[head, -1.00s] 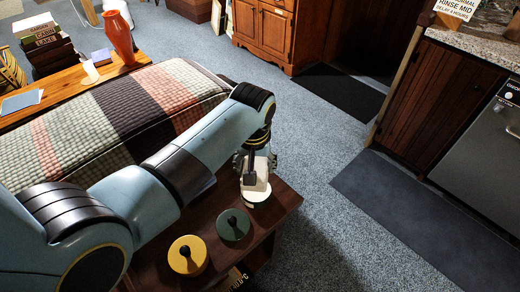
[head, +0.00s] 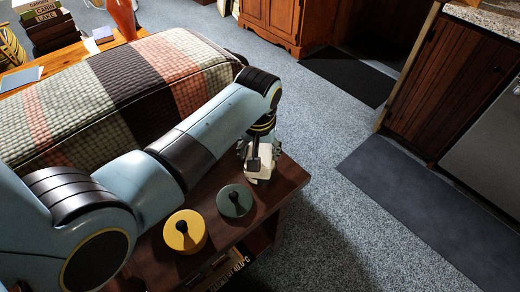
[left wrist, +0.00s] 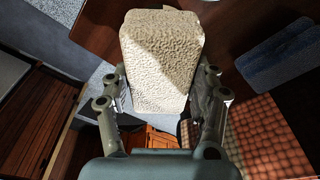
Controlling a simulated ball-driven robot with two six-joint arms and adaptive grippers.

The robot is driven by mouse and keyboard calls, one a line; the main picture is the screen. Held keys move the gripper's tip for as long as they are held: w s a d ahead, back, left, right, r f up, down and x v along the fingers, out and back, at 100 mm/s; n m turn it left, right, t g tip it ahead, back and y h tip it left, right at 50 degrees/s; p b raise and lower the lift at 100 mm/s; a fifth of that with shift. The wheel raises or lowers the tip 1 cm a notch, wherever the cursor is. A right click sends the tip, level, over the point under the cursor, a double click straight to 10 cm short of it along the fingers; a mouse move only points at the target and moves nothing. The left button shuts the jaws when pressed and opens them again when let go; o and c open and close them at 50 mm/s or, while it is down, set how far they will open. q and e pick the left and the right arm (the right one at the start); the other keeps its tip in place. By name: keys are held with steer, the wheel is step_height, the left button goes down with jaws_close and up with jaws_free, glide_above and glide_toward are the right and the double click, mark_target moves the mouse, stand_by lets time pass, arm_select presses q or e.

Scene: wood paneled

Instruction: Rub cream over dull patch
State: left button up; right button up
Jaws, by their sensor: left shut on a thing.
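My left gripper (head: 259,156) is shut on a pale cream, rough-textured block (left wrist: 162,58), held between its fingers in the left wrist view. In the head view the block's whitish lower part (head: 258,175) shows at the far right corner of the dark wooden table (head: 284,184). I cannot tell whether it touches the top. A yellow round tin (head: 185,236) and a dark green round tin (head: 235,204), each with a black knob, stand nearer on the table. I cannot make out a dull patch. My right gripper is not in view.
A bench with a checked, quilted cover (head: 120,95) lies left of my arm. An orange vase (head: 122,18) and stacked books (head: 48,22) are at the back left. Speckled carpet (head: 340,220) is open to the right, before a dark mat (head: 430,215).

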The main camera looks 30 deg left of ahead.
mark_target(260, 148)
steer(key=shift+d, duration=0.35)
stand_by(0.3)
arm_select(q)
steer(key=shift+f, duration=0.4)
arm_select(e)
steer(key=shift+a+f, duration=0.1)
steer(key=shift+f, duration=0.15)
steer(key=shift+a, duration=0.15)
arm_select(q)
steer(key=shift+s+f, duration=0.1)
steer(key=shift+f, duration=0.05)
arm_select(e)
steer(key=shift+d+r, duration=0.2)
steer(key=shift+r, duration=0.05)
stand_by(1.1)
arm_select(q)
step_height(260, 148, up, 7)
steer(key=p, duration=0.8)
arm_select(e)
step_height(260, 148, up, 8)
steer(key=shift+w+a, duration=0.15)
